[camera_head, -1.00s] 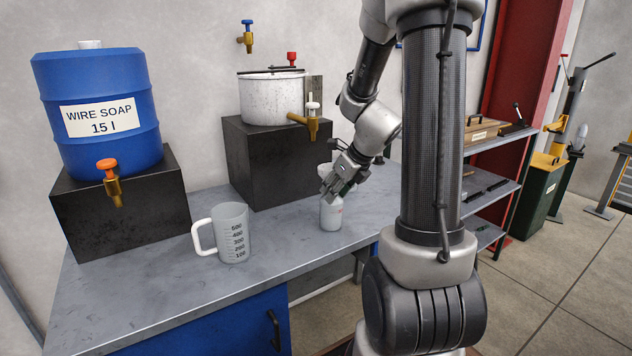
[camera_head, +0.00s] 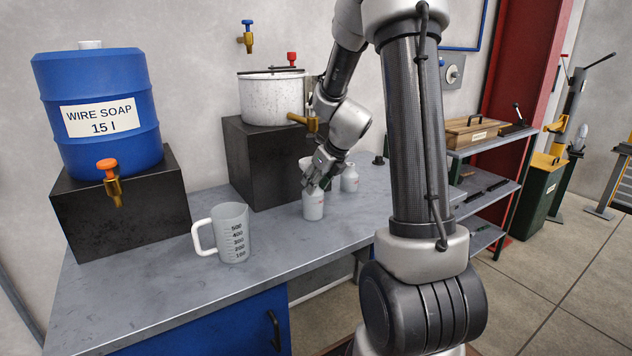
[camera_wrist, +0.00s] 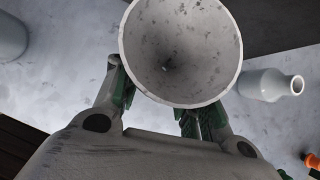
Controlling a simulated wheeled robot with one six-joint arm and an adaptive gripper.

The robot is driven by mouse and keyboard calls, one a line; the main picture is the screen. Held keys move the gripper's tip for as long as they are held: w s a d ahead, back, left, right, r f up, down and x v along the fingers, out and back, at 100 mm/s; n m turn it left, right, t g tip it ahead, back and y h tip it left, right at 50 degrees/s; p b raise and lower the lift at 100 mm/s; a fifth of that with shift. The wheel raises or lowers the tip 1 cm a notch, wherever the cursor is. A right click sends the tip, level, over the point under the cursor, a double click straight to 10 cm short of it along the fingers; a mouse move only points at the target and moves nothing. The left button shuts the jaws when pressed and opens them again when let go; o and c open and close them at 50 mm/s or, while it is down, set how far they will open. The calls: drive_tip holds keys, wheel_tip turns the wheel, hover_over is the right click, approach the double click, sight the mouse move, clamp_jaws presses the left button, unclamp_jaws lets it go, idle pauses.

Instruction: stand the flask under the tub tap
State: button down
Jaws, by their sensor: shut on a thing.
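The flask (camera_head: 314,207) is a small white bottle on the grey bench, upright in the head view. My gripper (camera_head: 314,186) is shut at its neck. A white funnel (camera_wrist: 180,50) opens upward between my fingers (camera_wrist: 160,105) in the wrist view and hides the flask beneath it; how it sits in the neck is hidden. The white speckled tub (camera_head: 271,98) stands on a black block (camera_head: 262,165). Its brass tap (camera_head: 300,119) is behind and above the flask, partly covered by my arm. I cannot tell whether the flask's base touches the bench.
Another white bottle (camera_head: 350,179) stands behind right, also in the wrist view (camera_wrist: 270,85). A measuring jug (camera_head: 231,234) stands front left. A blue soap drum (camera_head: 98,105) with an orange-handled tap (camera_head: 110,180) sits on a black block at left. The bench between jug and flask is clear.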

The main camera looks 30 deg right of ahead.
drive_tip(key=c, duration=0.9)
unclamp_jaws()
drive_tip(key=v, duration=1.2)
drive_tip(key=s+a+r+n, duration=0.1)
drive_tip(key=s+a+n, duration=0.2)
drive_tip(key=s+n, duration=0.5)
drive_tip(key=s+a+r+n+g+h, duration=0.1)
drive_tip(key=s+a+n, duration=0.2)
drive_tip(key=s+n, duration=0.5)
drive_tip(key=s+a+r+n+g, duration=0.1)
drive_tip(key=s+n, duration=0.7)
drive_tip(key=n, duration=0.9)
drive_tip(key=shift+a+r, duration=0.15)
drive_tip(key=shift+a, duration=0.75)
